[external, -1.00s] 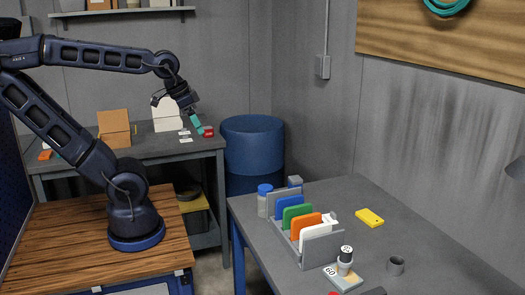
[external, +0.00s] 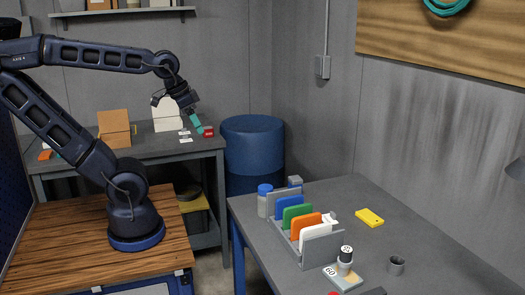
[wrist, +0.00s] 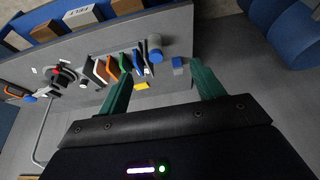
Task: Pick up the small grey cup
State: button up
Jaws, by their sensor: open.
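On the grey table (external: 432,245), a rack (external: 322,250) holds several coloured plates left of the cup. A blue barrel (external: 252,145) stands behind the table.

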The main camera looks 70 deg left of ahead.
jog(key=w+d+f+m+g, duration=0.1)
jog(key=w+d+m, duration=0.2)
jog(key=w+d, duration=0.45)
jog(key=w+d+m, duration=0.3)
jog(key=w+d, duration=0.1)
jog(key=w, duration=0.7)
jog(key=w+d+f+m+g, duration=0.1)
jog(key=w+d+m, duration=0.2)
jog(key=w+d, duration=0.5)
jog(key=m+g+h, duration=0.2)
jog(key=m+h, duration=0.3)
jog(key=m, duration=0.2)
send_over(398, 274)
jog(key=a, duration=0.6)
notch_tip(398, 274, down, 22)
jog(key=shift+y, duration=0.3)
jog(key=x, duration=1)
jog(key=shift+d+f, duration=0.1)
jog(key=shift+f, duration=0.05)
jog(key=shift+c, duration=0.5)
jog(key=c, duration=1)
